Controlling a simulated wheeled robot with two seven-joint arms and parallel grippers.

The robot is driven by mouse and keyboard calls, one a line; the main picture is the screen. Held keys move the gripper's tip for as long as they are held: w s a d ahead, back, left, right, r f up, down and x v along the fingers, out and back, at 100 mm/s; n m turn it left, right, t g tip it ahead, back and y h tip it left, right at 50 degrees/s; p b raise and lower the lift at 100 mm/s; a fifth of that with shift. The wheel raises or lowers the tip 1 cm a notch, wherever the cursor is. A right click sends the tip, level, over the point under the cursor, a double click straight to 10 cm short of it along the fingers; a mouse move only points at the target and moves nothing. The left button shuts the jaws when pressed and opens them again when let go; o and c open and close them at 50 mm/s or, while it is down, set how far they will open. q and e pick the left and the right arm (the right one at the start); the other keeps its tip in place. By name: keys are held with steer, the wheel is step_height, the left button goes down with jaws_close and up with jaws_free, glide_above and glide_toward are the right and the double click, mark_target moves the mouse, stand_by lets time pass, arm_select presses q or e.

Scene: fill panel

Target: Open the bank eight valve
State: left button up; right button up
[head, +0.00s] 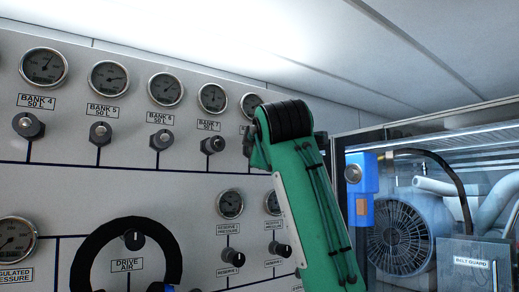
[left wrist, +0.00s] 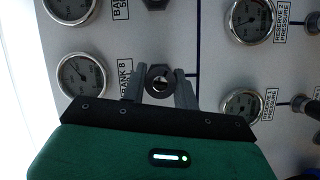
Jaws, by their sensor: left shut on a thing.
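The bank eight valve (left wrist: 159,75) is a dark knob with a round face on the pale panel, beside its BANK 8 label (left wrist: 125,78). My left gripper (left wrist: 161,86) is at this valve, with one grey finger on each side of it, shut on it. In the head view a green arm link of mine hides the valve and most of its label. The bank eight gauge (head: 251,104) shows just left of the link's black joint; it also shows in the left wrist view (left wrist: 82,78). My right gripper is not in view.
The bank seven valve (head: 213,144) is the closest neighbour in the row. Reserve gauges (head: 230,204) and reserve knobs (head: 232,257) sit below. A glazed compressor enclosure (head: 400,235) stands at the right.

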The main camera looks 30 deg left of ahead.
arm_select(q)
steer(key=shift+f, duration=0.25)
steer(key=o, duration=0.9)
steer(key=shift+o, duration=0.3)
steer(key=shift+r, duration=0.1)
steer(key=shift+d, duration=0.1)
steer(key=b+v, duration=0.6)
steer(key=v, duration=0.7)
steer(key=shift+s+d, duration=0.25)
